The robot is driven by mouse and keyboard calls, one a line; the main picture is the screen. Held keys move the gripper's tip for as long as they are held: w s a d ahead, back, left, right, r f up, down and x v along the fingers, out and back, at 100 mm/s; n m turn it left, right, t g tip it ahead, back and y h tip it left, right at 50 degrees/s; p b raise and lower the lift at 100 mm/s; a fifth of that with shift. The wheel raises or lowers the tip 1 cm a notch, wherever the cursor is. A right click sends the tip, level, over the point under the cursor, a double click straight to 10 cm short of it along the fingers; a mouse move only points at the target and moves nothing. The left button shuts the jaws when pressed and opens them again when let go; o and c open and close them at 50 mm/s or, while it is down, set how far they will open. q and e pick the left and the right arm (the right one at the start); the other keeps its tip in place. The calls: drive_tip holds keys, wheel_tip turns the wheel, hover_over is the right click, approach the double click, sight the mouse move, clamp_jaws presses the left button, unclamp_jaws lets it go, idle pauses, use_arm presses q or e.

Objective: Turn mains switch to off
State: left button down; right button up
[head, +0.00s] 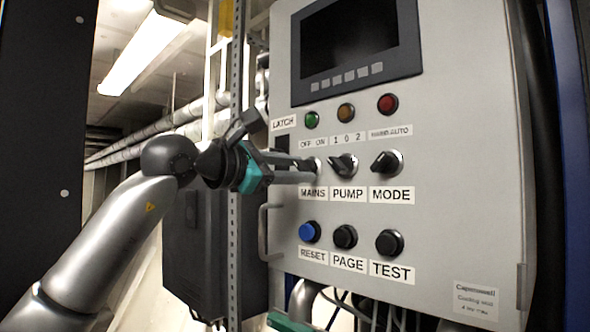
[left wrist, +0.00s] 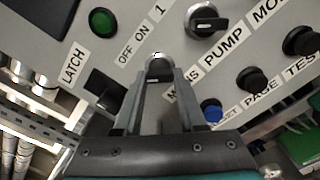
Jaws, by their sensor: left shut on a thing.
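The grey control panel (head: 440,240) carries a row of rotary switches. The mains switch (left wrist: 160,68) is at the left end of the row, above the MAINS label (head: 313,194) and below the OFF ON label (head: 313,143). My left gripper (head: 312,168) reaches in from the left and its fingers are shut on the mains switch. In the left wrist view both fingertips (left wrist: 160,80) meet at the knob. The fingers cover most of the knob, so I cannot tell which way it points. My right gripper is not in view.
The pump switch (head: 343,165) and mode switch (head: 386,163) sit close to the right. Indicator lamps and a dark screen (head: 350,42) are above. Below are the blue reset button (head: 309,232), page button (head: 345,237) and test button (head: 389,243). A handle (head: 265,232) sticks out at the panel's left edge.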

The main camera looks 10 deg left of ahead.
use_arm(q)
drive_tip(key=shift+c, duration=2.4)
unclamp_jaws()
drive_tip(key=shift+s, duration=0.1)
drive_tip(key=b+v, duration=0.4)
drive_tip(key=v, duration=1.1)
drive_tip(key=shift+a, duration=0.1)
